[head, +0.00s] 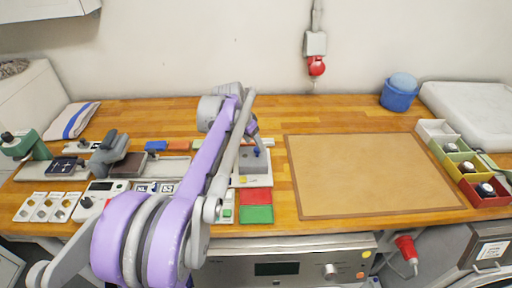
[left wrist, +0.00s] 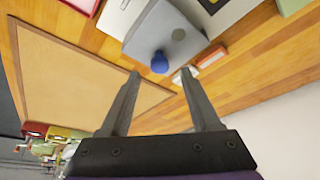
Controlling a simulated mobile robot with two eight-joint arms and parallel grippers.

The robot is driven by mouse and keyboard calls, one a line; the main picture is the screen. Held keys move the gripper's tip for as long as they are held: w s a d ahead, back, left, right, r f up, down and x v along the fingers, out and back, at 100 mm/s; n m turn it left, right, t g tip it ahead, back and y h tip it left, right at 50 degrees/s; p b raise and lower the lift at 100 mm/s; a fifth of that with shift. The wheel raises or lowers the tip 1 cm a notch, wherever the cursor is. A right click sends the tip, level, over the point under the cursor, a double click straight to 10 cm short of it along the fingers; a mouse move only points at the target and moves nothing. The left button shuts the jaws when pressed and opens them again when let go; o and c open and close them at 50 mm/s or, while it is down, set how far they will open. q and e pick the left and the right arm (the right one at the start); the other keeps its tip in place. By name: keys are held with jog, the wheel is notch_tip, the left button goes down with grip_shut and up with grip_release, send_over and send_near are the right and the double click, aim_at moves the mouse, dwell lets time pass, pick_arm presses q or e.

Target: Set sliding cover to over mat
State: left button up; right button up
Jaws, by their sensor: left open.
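The sliding cover is probably the grey plate (head: 249,163) with a blue knob, on a white base right of my left arm. In the left wrist view the grey plate (left wrist: 182,38) and its blue knob (left wrist: 159,62) show clearly. A large tan mat (head: 370,175) lies to the right of it, bare, and also shows in the wrist view (left wrist: 75,80). My left gripper (left wrist: 160,73) is open and empty, its fingertips pointing toward the knob; I cannot tell the exact gap. In the head view my arm hides part of the white base. My right gripper is not in view.
A red pad (head: 255,196) and a green pad (head: 256,214) lie in front of the base. Small bins (head: 463,170) stand at the right, a blue tub (head: 398,95) behind the mat. Several devices and a folded towel (head: 72,120) fill the left.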

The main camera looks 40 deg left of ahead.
aim_at(257, 149)
pick_arm(q)
jog(key=shift+x, duration=1.55)
grip_shut()
